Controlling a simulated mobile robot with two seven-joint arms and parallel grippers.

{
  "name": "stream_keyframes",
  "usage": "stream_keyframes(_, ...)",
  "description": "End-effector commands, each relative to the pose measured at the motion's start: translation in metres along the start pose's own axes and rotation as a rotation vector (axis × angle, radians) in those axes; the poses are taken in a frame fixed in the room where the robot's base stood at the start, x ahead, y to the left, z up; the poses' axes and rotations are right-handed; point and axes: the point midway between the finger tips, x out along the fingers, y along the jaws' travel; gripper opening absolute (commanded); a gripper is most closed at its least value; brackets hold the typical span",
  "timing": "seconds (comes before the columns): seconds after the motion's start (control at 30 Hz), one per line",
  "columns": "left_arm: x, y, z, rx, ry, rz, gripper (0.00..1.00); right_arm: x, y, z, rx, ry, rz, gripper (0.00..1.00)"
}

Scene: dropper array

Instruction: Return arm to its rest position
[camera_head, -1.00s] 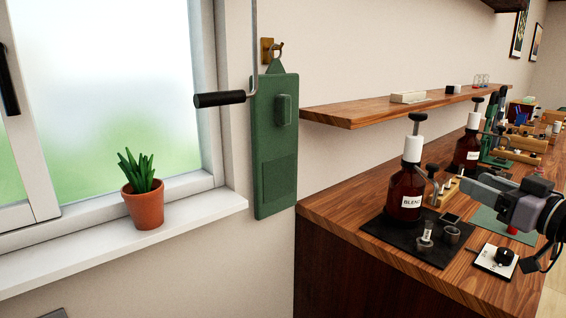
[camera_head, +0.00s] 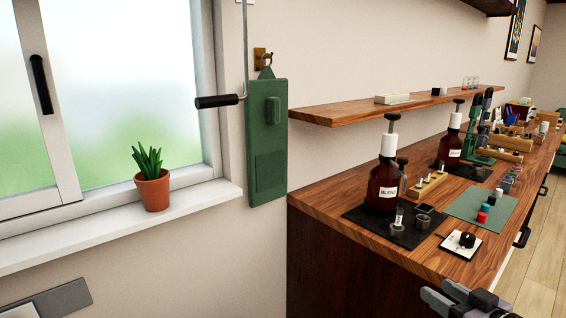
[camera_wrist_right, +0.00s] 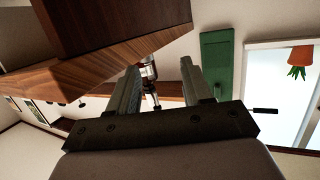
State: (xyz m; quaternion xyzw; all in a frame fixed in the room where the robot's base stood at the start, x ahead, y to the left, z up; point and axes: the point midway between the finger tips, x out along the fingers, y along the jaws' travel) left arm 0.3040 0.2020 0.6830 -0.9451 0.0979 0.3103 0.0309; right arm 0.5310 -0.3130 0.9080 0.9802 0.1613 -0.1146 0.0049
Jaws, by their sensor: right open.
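My right gripper (camera_head: 450,300) shows at the bottom right of the head view, in front of the workbench (camera_head: 400,258) and below its top. It is open and empty, and apart from everything on the bench. In the right wrist view its two fingers (camera_wrist_right: 164,88) stand apart, with nothing between them that they touch. A brown BLEND bottle (camera_wrist_right: 149,70) shows far beyond the fingers there, and the picture is upside down. My left gripper is not in view.
The BLEND bottle (camera_head: 383,180) stands on a black mat by small metal cups. A white dial plate (camera_head: 461,244) lies near the bench's front edge. A green board (camera_head: 267,150) hangs by the window, and a potted plant (camera_head: 152,190) stands on the sill. Floor (camera_head: 535,240) is clear at right.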

Motion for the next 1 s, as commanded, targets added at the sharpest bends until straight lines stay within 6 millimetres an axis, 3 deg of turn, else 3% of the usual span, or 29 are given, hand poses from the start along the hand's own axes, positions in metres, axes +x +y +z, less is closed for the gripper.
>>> stream_keyframes(0.03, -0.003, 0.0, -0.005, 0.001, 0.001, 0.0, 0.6, -0.004, -0.016, 0.028, 0.016, -0.038, 0.002, 0.5)
stream_keyframes(0.2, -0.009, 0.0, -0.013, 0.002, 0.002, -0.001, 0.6, -0.031, -0.066, 0.115, 0.033, -0.159, 0.033, 0.5)
stream_keyframes(0.4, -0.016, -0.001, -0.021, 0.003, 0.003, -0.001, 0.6, -0.082, -0.126, 0.191, 0.041, -0.295, 0.077, 0.5)
stream_keyframes(0.63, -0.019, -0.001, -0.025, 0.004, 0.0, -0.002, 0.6, -0.125, -0.166, 0.23, 0.032, -0.39, 0.113, 0.5)
stream_keyframes(1.0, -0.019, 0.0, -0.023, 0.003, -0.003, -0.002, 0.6, -0.133, -0.172, 0.236, 0.026, -0.406, 0.119, 0.5)
